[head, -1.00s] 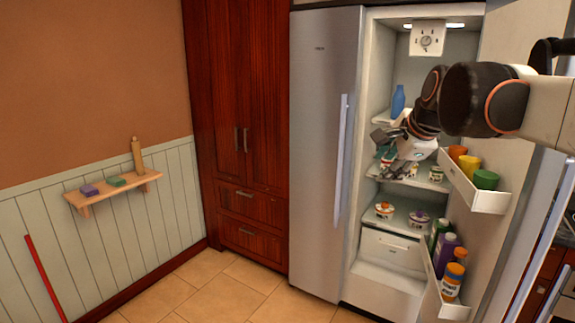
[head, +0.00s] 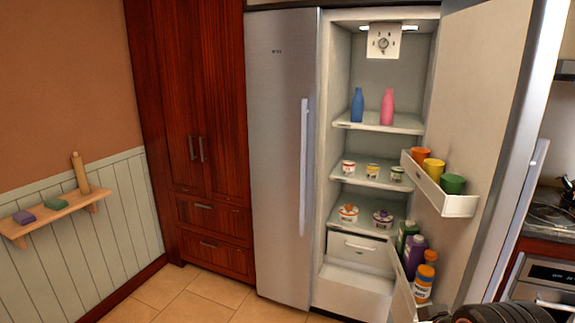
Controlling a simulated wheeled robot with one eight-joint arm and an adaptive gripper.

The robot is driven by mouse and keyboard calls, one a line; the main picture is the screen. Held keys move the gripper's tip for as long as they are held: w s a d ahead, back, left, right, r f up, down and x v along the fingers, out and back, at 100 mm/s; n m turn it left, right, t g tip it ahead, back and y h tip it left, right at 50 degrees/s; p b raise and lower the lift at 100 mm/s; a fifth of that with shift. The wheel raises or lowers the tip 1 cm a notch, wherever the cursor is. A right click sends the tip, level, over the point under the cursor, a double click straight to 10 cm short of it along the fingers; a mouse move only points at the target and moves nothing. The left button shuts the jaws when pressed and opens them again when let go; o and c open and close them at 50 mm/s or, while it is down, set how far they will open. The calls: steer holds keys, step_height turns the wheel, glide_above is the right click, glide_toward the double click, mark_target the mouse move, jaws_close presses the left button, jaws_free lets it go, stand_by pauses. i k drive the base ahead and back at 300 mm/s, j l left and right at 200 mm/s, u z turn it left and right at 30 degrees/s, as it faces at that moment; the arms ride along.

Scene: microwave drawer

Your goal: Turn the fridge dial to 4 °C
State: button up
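The fridge dial (head: 383,43) is a small round knob on a white panel at the top inside of the open fridge, below the lit ceiling. Its markings are too small to read, so its setting cannot be told. The right-hand fridge door (head: 482,130) stands wide open. Part of my arm shows as a dark shape at the bottom right edge, low and well away from the dial. My gripper's fingers are not visible there. Nothing blocks the view of the dial.
A blue bottle (head: 357,106) and a pink bottle (head: 387,107) stand on the top shelf (head: 372,126), below the dial. Tubs sit on lower shelves. The door rack (head: 458,206) holds cups and juts toward the opening. The left door (head: 280,160) is shut.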

mark_target(383, 43)
steer(key=i+l+u, duration=0.35)
steer(key=l, duration=1.25)
steer(key=l+u, duration=0.4)
steer(key=l, duration=1.2)
steer(key=k+j+z, duration=0.15)
steer(key=j, duration=0.25)
steer(key=k+j+z, duration=0.2)
steer(key=j, duration=0.25)
steer(key=k+j+z, duration=0.15)
steer(key=j, duration=0.55)
steer(key=i+j+z, duration=0.15)
steer(key=j, duration=0.15)
steer(key=i+j, duration=0.15)
steer(key=j, duration=0.15)
steer(key=i+j+z, duration=0.15)
steer(key=j, duration=0.15)
steer(key=i+j, duration=0.1)
steer(key=j, duration=0.2)
steer(key=i+j+z, duration=0.1)
steer(key=j, duration=0.25)
